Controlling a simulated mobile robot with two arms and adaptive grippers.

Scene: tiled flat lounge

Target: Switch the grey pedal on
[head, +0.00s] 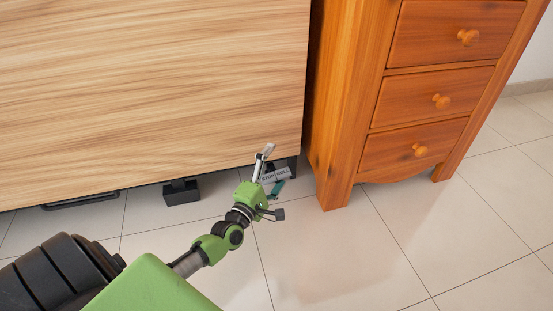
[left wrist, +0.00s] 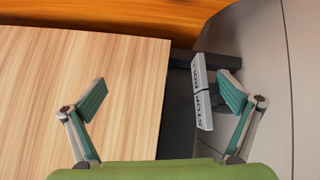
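The grey pedal (head: 276,175) is a small light-grey plate with dark lettering, low at the right end of the wood-grain panel in the head view. In the left wrist view the pedal (left wrist: 203,92) is right of centre, beside the right-hand finger. My left gripper (head: 271,169) is at the pedal and partly overlaps it in the head view. In the left wrist view this gripper (left wrist: 166,95) is open, its green-padded fingers wide apart with nothing clasped. Whether a finger touches the pedal I cannot tell. My right gripper is out of view.
The large wood-grain panel (head: 150,90) fills the left. An orange wooden drawer cabinet (head: 345,110) stands close on the right. A black block (head: 182,192) and a black bar (head: 80,201) show under the panel. Tiled floor (head: 350,260) in front is clear.

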